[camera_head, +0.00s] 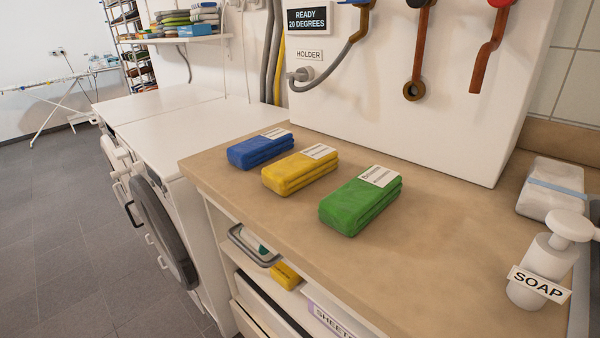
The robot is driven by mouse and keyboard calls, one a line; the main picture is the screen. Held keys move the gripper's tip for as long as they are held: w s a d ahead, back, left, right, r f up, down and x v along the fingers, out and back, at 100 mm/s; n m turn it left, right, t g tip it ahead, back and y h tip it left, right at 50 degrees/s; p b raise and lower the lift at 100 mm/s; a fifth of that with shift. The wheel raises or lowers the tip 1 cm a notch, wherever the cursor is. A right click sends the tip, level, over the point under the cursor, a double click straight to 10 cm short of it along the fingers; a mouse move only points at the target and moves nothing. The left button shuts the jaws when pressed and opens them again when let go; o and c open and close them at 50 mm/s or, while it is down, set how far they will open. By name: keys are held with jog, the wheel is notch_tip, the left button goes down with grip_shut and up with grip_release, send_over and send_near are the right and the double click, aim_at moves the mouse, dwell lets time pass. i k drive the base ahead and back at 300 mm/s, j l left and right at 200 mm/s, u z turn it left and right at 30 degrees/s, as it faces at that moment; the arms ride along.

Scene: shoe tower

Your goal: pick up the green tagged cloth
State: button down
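The green cloth (360,206) lies folded on the tan countertop (430,240), at the right end of a row of three cloths. A white tag (380,176) with small print lies on its upper back side. Nothing covers the cloth. The print is too small to read. My gripper does not show in this view.
A yellow cloth (298,173) and a blue cloth (259,151) lie left of the green one. A soap dispenser (543,265) and a wrapped white block (552,188) stand at the right. A white panel (390,80) with hanging tools rises behind.

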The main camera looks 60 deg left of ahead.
aim_at(348, 209)
jog(key=u, duration=1.1)
jog(key=k, duration=0.5)
jog(key=j+z, duration=0.05)
jog(key=j, duration=0.05)
